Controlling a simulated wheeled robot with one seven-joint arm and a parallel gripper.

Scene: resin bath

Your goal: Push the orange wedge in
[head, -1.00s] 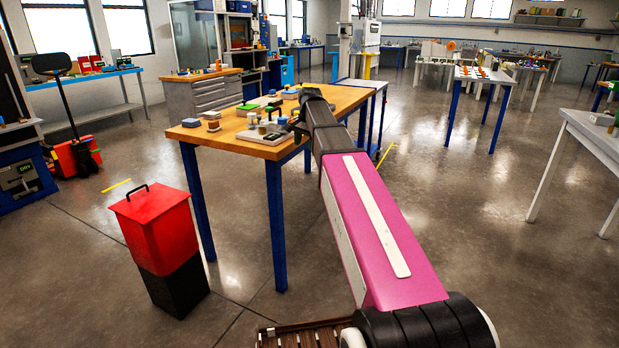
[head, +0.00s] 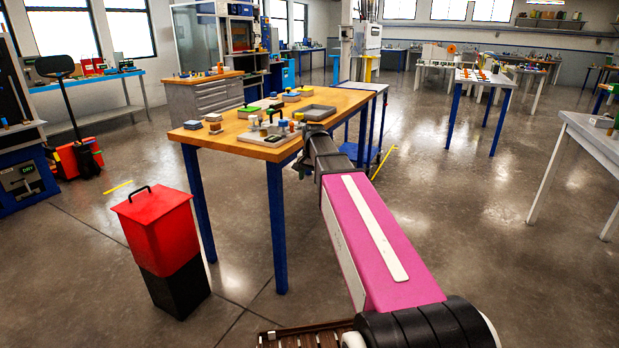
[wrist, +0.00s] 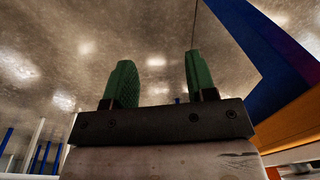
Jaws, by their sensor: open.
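I cannot make out an orange wedge for certain in either view. The wooden workbench (head: 200,136) carries several small parts, among them a pale block with dark slots (head: 262,138) near its front edge. A small orange-yellow piece (head: 298,117) stands behind that block, too small to tell its shape. My gripper shows in the wrist view (wrist: 158,68) with two green fingers apart and nothing between them. In the head view it is mostly hidden by my arm, low beside the bench's right front edge.
A dark grey tray (head: 319,112) lies on the bench right of the parts. A blue bench leg (head: 277,230) stands left of my arm. A red and black bin (head: 160,245) stands on the floor at left.

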